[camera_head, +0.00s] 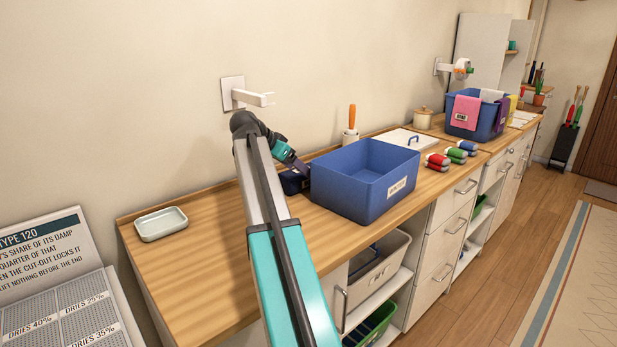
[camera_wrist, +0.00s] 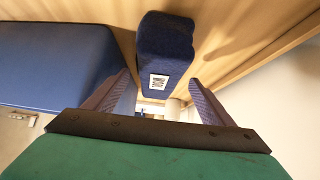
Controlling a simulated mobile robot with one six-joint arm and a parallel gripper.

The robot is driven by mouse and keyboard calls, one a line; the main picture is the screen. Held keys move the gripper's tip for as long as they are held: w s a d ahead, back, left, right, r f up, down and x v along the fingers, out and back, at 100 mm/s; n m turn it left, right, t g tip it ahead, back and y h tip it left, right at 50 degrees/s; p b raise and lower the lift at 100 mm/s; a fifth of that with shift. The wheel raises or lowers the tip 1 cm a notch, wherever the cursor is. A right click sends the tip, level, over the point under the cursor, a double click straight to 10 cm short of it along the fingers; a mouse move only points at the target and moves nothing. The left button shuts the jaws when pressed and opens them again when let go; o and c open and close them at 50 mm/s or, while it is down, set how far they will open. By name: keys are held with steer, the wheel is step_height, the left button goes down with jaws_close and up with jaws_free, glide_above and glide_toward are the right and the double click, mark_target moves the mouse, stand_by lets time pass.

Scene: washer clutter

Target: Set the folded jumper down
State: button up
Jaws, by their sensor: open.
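The folded jumper (camera_wrist: 165,45) is a dark navy, rounded bundle with a small white label. In the head view, the jumper (camera_head: 292,183) lies on the wooden counter against the left side of the blue bin, partly hidden by my arm and the bin. My gripper (camera_head: 305,168) is right over it, at the end of my arm. In the wrist view, my gripper (camera_wrist: 160,79) has its purple fingers spread wide, and the jumper shows between and beyond the fingertips. I cannot tell whether either finger touches it.
The blue bin (camera_head: 365,180) with a white label stands close right of my gripper. A pale dish (camera_head: 161,224) sits at the left of the counter (camera_head: 200,270), with bare wood between. A wall hook (camera_head: 250,97) juts out above. Rolled cloths (camera_head: 437,162) lie further right.

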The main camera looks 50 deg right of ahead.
steer(key=shift+d+f, duration=0.25)
steer(key=shift+s+x, duration=0.1)
steer(key=shift+x, duration=1.2)
steer(key=shift+s+x, duration=0.15)
steer(key=shift+x, duration=1.2)
steer(key=shift+r, duration=0.1)
steer(key=c, duration=1.5)
steer(key=shift+r, duration=0.1)
